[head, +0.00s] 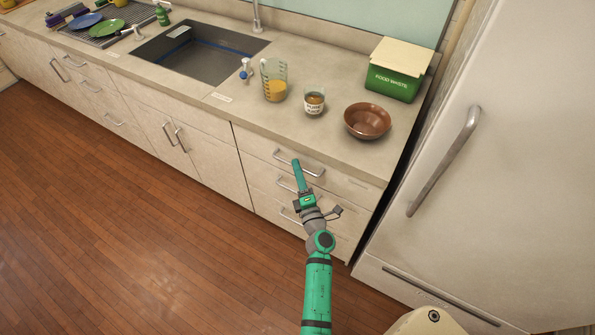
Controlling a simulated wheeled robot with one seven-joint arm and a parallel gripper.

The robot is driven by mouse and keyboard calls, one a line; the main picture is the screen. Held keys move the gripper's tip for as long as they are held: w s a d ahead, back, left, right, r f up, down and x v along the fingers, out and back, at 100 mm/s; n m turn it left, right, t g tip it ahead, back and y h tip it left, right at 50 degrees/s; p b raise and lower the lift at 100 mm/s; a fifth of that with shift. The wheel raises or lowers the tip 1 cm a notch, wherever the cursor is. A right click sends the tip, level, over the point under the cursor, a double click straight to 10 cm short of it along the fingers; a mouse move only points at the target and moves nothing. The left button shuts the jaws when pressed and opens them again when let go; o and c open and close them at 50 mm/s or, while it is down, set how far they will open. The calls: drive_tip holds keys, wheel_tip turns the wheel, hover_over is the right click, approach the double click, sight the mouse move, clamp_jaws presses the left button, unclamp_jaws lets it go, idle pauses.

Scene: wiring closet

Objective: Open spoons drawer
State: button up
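A stack of pale drawers stands under the right end of the counter, with a top drawer (335,178) and lower drawers (330,220) below it. All look closed. The top drawer has a metal bar handle (312,170). No readable label shows which one is the spoons drawer. My green gripper (297,164) reaches up in front of the stack, its tip overlapping the top handle near its left half. I cannot tell whether it touches the handle. Its fingers appear as one slab, so their opening is hidden. My gripper and wrist partly cover the lower handles.
On the counter above stand a measuring jug (274,82), a small labelled jar (314,101), a brown bowl (367,121) and a green food waste bin (395,76). A white fridge (490,180) stands close on the right. The wooden floor (130,230) at left is clear.

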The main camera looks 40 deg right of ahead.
clamp_jaws()
